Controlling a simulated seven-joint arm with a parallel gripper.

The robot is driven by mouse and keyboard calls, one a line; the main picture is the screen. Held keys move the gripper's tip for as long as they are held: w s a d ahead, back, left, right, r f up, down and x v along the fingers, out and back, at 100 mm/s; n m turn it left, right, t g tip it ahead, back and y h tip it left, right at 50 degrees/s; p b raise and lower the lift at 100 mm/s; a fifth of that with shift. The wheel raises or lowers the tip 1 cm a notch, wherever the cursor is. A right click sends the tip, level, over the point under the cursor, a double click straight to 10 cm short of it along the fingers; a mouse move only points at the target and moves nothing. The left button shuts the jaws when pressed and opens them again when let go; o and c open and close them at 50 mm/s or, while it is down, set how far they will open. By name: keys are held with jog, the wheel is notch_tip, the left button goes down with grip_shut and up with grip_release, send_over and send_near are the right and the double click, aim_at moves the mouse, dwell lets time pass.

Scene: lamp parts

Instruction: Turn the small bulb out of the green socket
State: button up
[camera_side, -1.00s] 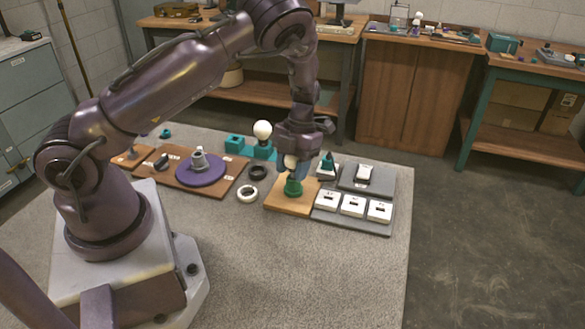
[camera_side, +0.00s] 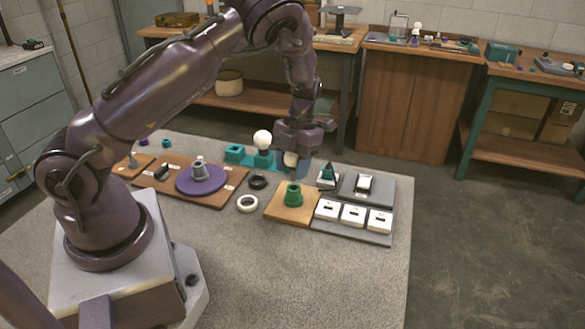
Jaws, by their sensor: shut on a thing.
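The green socket (camera_side: 293,195) stands upright on a light wooden board (camera_side: 279,211), and no bulb shows in its top. My gripper (camera_side: 291,161) is above and behind the socket, clear of it. It is shut on the small bulb (camera_side: 290,158), a pale rounded shape partly hidden by the fingers. The bulb and the socket are apart.
A larger white bulb (camera_side: 262,139) stands on a teal holder (camera_side: 262,158) left of my gripper. A black ring (camera_side: 257,181) and a white ring (camera_side: 247,203) lie left of the board. A grey tray (camera_side: 350,230) with white blocks lies right.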

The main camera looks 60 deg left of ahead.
jog(key=shift+r, duration=2)
